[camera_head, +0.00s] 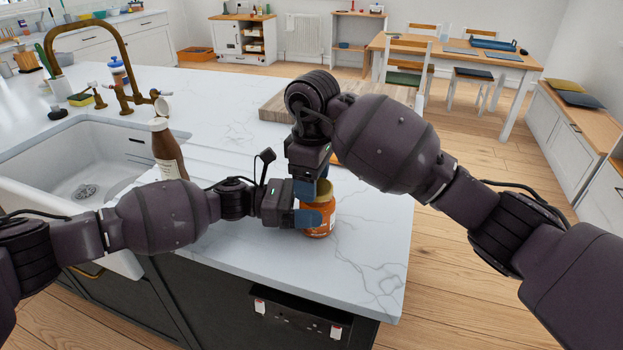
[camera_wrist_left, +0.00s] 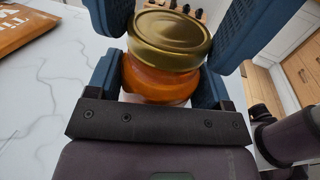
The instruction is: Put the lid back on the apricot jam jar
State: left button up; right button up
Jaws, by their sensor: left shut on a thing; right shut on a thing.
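The apricot jam jar (camera_head: 319,228) is an orange jar standing near the front right edge of the marble counter. My left gripper (camera_head: 312,217) is shut around its body from the left. In the left wrist view the jar (camera_wrist_left: 158,82) sits between the left fingers. The gold lid (camera_wrist_left: 170,38) is at the top of the jar, looking slightly tilted; I cannot tell whether it is seated or just above the rim. My right gripper (camera_head: 316,188) comes from above, shut on the lid, its blue fingers on either side of it. The jar's rim is hidden under the lid.
A brown bottle (camera_head: 167,150) stands beside the white sink (camera_head: 95,178). A wooden board (camera_head: 275,108) lies behind my right gripper. An orange packet (camera_wrist_left: 22,28) lies on the counter in the left wrist view. The counter's front and right edges are close to the jar.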

jog(key=shift+a+r, duration=0.1)
jog(key=o, duration=0.9)
jog(key=shift+r, duration=2.15)
